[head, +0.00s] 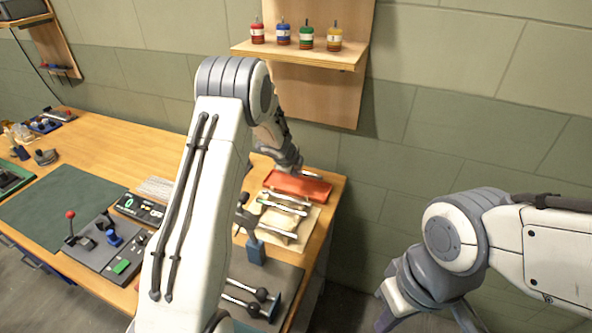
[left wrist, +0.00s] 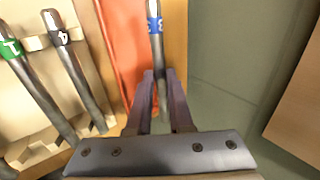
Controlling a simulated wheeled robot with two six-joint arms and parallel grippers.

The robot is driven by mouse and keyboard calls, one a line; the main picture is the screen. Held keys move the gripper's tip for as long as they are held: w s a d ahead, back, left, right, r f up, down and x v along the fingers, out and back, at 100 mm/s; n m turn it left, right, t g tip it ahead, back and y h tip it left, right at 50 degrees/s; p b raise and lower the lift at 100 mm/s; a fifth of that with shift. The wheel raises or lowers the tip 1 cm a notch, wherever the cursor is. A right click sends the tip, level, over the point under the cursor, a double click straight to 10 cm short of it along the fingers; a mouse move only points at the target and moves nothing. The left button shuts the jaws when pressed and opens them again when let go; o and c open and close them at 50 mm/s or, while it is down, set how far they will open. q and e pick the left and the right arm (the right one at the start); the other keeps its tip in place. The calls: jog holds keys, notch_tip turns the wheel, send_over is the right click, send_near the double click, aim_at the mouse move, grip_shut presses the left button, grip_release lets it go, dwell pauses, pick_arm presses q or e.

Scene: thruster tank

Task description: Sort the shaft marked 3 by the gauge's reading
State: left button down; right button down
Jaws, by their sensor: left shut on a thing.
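My left gripper (left wrist: 157,98) is shut on the shaft marked 3 (left wrist: 156,55), which has a blue band. In the head view the left gripper (head: 298,168) is at the table's far right corner, by the red tray (head: 298,193). In the left wrist view the shaft overlaps the edge of the red tray (left wrist: 122,35); I cannot tell whether it touches. The gauge's display box (head: 140,207) shows a green 0. My right gripper (head: 428,320) is at the bottom right, away from the table, its fingertips cut off by the frame.
A pale wooden rack (left wrist: 40,142) holds a green-banded shaft marked 1 (left wrist: 35,75) and a dark-banded shaft marked 4 (left wrist: 72,65), left of the tray. The lever station (head: 95,250) stands nearer. A wall shelf (head: 300,55) carries small coloured bottles. Beyond the table's right edge is open floor.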

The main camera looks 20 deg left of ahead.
aim_at(298, 187)
pick_arm(q)
jog(key=shift+f+b, duration=2.5)
jog(key=shift+f, duration=0.3)
jog(key=c, duration=0.8)
grip_release()
jog(key=shift+o, duration=0.3)
jog(key=shift+s+f, duration=0.2)
jog(key=shift+f, duration=0.05)
jog(key=shift+r, duration=0.1)
jog(key=p+v, duration=0.2)
jog(key=v, duration=0.8)
jog(key=shift+r+p, duration=0.35)
jog(key=shift+r, duration=0.1)
jog(key=shift+w, duration=0.1)
